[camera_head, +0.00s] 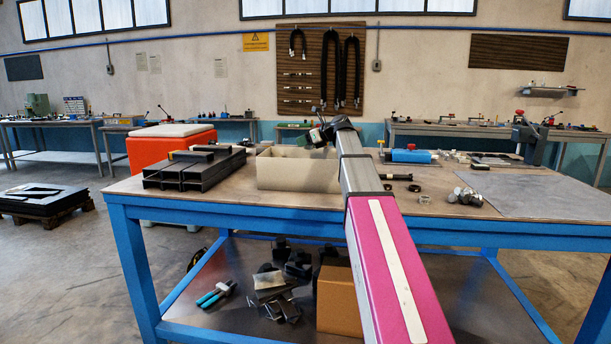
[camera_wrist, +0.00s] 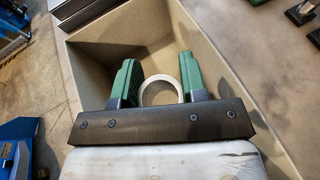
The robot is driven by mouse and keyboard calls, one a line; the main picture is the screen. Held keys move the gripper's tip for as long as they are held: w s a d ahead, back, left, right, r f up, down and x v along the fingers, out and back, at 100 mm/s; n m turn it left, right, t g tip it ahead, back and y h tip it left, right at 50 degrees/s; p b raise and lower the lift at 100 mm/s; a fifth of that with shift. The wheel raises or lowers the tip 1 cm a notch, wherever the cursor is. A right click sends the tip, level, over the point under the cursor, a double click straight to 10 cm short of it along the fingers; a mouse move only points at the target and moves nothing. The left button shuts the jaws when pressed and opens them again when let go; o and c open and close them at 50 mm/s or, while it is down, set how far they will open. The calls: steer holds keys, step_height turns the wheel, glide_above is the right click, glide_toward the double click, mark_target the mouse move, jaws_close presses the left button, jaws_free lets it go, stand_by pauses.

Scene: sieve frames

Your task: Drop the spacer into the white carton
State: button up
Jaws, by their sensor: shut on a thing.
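The white carton (camera_head: 290,175), an open-topped off-white box, stands on the blue-framed workbench. In the wrist view its inner wall (camera_wrist: 222,75) surrounds my gripper's fingers, and the visible inside looks empty. My gripper (camera_wrist: 158,60) has two green fingers and is shut on the spacer (camera_wrist: 161,77), a pale ring held between them. The spacer is over the carton's opening; its exact height is unclear. In the head view my gripper (camera_head: 319,135) is at the carton's back right, and the spacer cannot be made out there.
A dark channelled block (camera_head: 194,170) stands left of the carton. Right of my arm lie a blue cylinder (camera_head: 411,156), small metal parts (camera_head: 466,196) and a grey mat (camera_head: 545,195). The bench's lower shelf holds a cardboard box (camera_head: 338,300) and tools.

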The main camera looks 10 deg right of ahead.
steer(key=shift+f, duration=1.25)
steer(key=o, duration=1.1)
steer(key=v, duration=1.1)
